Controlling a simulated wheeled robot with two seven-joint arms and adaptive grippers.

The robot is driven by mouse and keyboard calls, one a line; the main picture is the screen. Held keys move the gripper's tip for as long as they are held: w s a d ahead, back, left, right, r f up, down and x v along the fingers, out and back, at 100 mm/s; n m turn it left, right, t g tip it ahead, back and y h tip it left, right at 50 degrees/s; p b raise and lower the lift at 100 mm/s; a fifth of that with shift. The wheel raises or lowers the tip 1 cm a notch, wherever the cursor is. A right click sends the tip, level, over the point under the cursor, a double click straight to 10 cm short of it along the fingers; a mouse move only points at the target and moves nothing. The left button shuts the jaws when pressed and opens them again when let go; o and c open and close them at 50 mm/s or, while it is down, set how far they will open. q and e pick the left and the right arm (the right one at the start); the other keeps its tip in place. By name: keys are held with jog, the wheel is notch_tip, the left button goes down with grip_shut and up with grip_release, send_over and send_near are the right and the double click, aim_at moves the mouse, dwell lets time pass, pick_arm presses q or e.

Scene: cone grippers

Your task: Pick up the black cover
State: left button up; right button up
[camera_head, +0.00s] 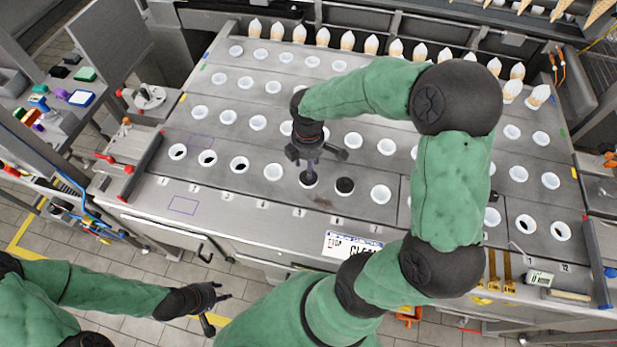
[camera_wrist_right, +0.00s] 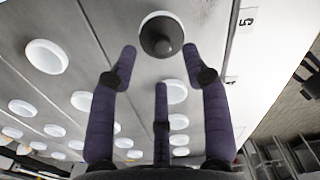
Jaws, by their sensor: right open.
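The black cover (camera_wrist_right: 162,38), a dark disc with a raised knob, sits inside a white-rimmed round holder at the top of the right wrist view. My right gripper (camera_wrist_right: 160,62) is open, its purple fingers spread apart and empty. The cover lies just beyond the fingertips, between the two outer ones in the picture. In the head view my right gripper (camera_head: 309,168) points down over the front row of the grey table, and its finger partly hides the holder below. My left gripper (camera_head: 216,308) hangs low at the left, off the table, with its fingers apart and empty.
The grey table (camera_head: 230,205) has rows of white round holders (camera_head: 272,172). Cones (camera_head: 347,40) line the back edge. A side bench (camera_head: 60,110) with small coloured items stands at the left.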

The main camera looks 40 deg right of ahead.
jog(key=f+b, duration=0.1)
jog(key=f, duration=0.3)
jog(key=shift+s, duration=0.2)
grip_shut()
